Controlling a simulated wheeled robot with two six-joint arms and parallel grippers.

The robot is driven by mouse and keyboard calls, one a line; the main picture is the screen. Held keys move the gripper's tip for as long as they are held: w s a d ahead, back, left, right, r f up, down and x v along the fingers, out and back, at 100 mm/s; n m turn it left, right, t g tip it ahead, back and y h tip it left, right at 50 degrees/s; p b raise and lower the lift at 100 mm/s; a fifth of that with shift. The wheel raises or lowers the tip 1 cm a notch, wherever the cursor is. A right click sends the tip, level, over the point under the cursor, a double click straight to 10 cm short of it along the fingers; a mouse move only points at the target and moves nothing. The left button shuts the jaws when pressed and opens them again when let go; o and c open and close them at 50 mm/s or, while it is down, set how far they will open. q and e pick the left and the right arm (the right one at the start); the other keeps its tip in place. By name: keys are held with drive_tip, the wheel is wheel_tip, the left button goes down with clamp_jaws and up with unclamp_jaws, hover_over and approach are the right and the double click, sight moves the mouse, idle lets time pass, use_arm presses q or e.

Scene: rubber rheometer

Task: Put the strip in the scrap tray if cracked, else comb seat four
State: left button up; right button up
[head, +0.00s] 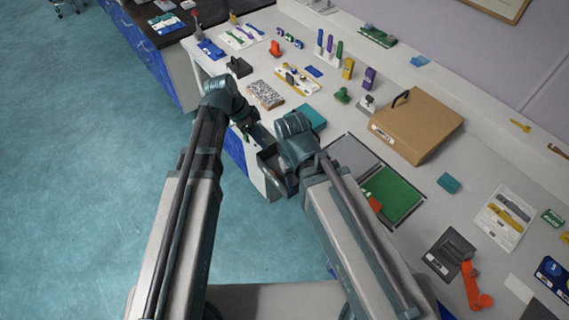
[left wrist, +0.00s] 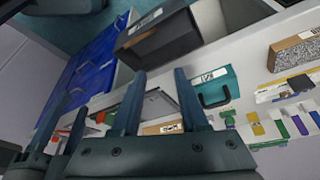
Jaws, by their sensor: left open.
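My left gripper (head: 250,130) is at the bench's front edge in the head view. In the left wrist view my left gripper (left wrist: 158,76) has its two fingers spread with nothing between them. A dark open-topped box (left wrist: 170,45) with a white label lies beyond the fingertips, apart from them. My right arm reaches the same area, and its wrist hides most of its gripper. No strip can be made out for certain, so cracks cannot be judged. I cannot tell which container is the scrap tray, or which holder is the comb.
A brown box (head: 416,124) with a black handle stands on the bench's right half. A grey and green framed panel (head: 393,190) lies before it. Upright coloured pieces (head: 329,45) stand near the wall. A speckled block (head: 265,94) and teal case (left wrist: 214,86) are near my arms.

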use_arm(q)
drive_tip(key=p+v, duration=0.4)
drive_tip(key=v, duration=0.2)
drive_tip(key=shift+r+p, duration=0.15)
drive_tip(key=shift+p, duration=0.15)
use_arm(e)
wheel_tip(320, 180, up, 6)
drive_tip(key=shift+f, duration=0.1)
use_arm(q)
drive_tip(key=shift+a, duration=0.1)
drive_tip(key=s+f+n+y, duration=0.1)
drive_tip(key=s+n+y, duration=0.2)
drive_tip(key=s+n, duration=0.3)
drive_tip(key=s+d+f+n+y+b, duration=0.1)
drive_tip(key=s+f+n+y, duration=0.1)
drive_tip(key=s+n, duration=0.4)
drive_tip(key=shift+s+n+g+y, duration=0.3)
drive_tip(key=shift+s+g+y, duration=0.1)
drive_tip(key=shift+s, duration=1.45)
use_arm(e)
drive_tip(key=shift+f, duration=0.7)
